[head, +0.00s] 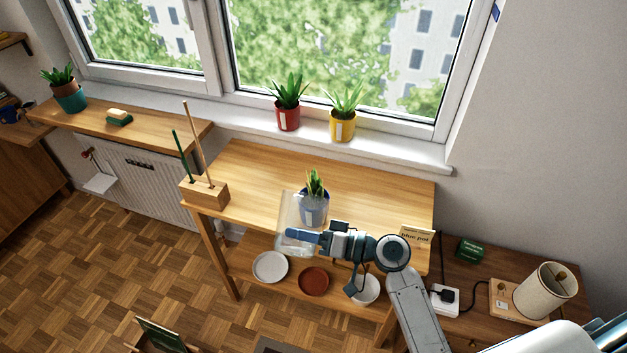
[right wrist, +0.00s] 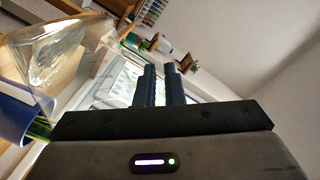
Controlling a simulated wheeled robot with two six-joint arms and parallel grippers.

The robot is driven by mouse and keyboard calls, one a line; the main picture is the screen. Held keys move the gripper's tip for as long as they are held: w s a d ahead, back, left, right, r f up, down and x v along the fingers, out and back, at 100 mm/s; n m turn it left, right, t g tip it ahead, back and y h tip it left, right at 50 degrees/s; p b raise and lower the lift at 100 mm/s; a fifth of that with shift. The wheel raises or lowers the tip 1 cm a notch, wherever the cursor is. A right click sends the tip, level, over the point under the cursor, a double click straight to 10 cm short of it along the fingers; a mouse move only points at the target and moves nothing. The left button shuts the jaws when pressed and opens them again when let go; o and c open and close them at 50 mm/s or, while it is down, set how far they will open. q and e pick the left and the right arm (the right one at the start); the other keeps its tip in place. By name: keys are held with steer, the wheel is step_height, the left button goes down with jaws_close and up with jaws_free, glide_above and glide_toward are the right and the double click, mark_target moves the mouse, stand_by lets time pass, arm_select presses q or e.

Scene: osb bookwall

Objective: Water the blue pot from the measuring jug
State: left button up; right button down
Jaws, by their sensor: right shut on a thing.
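The blue pot (head: 314,212) with a green plant stands on the wooden table (head: 385,190), near its front edge. The clear measuring jug (head: 286,212) is at the pot's front left and partly overlaps it in the head view. My right gripper (head: 303,238) is shut on the jug; the exact grip is hard to see. In the right wrist view the jug (right wrist: 55,58) looks tilted, with clear liquid inside, and its wide end is close to the blue pot (right wrist: 18,112). I cannot tell whether liquid is flowing. My left gripper is not in view.
A red pot (head: 288,116) and a yellow pot (head: 342,126) stand on the windowsill. A wooden block (head: 204,192) with upright sticks is at the table's left end. A "blue pot" card (head: 416,235) is at the right. Plates sit on the lower shelf. The table's back is clear.

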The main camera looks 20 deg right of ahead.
mark_target(301, 198)
steer(key=shift+w+d+r+m+p, duration=0.15)
steer(key=shift+w+r+m+p, duration=0.1)
steer(key=shift+r, duration=0.25)
steer(key=shift+w+d+r+m+p, duration=0.1)
steer(key=shift+r+m+p, duration=0.15)
steer(key=shift+r, duration=0.25)
steer(key=shift+w+d+r+m+p, duration=0.2)
steer(key=shift+w+r+m+p, duration=0.15)
steer(key=shift+r+p, duration=0.2)
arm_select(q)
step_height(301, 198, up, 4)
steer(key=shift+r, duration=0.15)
arm_select(e)
steer(key=shift+w+m, duration=0.1)
steer(key=shift+m, duration=0.15)
arm_select(q)
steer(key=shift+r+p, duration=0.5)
steer(key=shift+p, duration=0.2)
arm_select(e)
steer(key=shift+w+d+r+m, duration=0.3)
steer(key=shift+w+d+m, duration=0.1)
steer(key=shift+w+m, duration=0.2)
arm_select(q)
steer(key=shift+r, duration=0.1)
arm_select(e)
steer(key=shift+w+d, duration=0.25)
steer(key=shift+w, duration=0.1)
steer(key=shift+w+d+r, duration=0.1)
steer(key=shift+w, duration=0.1)
